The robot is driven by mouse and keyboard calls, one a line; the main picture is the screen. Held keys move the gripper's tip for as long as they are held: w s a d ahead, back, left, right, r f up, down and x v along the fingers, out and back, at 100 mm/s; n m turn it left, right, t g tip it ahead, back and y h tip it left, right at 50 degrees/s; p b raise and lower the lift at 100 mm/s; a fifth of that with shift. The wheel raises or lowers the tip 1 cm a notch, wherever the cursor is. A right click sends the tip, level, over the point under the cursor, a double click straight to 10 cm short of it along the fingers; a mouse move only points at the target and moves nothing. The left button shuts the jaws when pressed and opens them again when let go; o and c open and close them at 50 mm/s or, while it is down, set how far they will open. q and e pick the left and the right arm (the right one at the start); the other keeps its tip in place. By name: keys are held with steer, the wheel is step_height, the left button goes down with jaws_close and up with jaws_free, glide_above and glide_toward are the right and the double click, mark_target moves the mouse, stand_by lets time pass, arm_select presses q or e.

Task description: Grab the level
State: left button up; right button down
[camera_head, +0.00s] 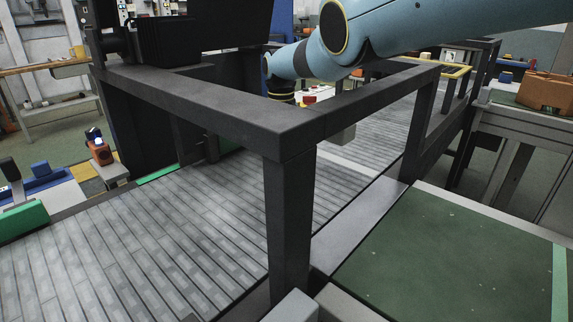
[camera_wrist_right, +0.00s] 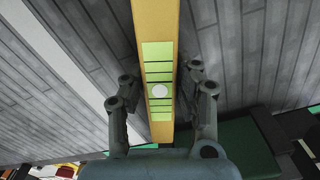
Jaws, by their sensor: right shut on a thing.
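The level (camera_wrist_right: 160,25) is a long yellow bar with a light green marked strip and a pale round spot, seen in the right wrist view. My right gripper (camera_wrist_right: 162,85) has a finger on each side of the bar and is shut on it. The bar runs from the top edge down toward the palm. In the head view my blue right arm comes in from the upper right, and its gripper end is mostly hidden behind a dark frame. I cannot make out the level there. My left gripper is not in view.
A dark metal frame (camera_head: 283,130) with a corner post stands close in front, over a grey slatted surface (camera_head: 120,245). A green-topped table (camera_head: 450,260) is at the right. An orange-brown object (camera_head: 548,92) lies on another bench at the far right.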

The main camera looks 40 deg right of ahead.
steer(key=shift+w+f+b, duration=0.25)
steer(key=shift+w+b, duration=0.05)
steer(key=shift+b, duration=0.15)
arm_select(q)
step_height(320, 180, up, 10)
steer(key=p, duration=1.1)
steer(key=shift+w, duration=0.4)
arm_select(e)
step_height(320, 180, up, 14)
steer(key=shift+r, duration=0.2)
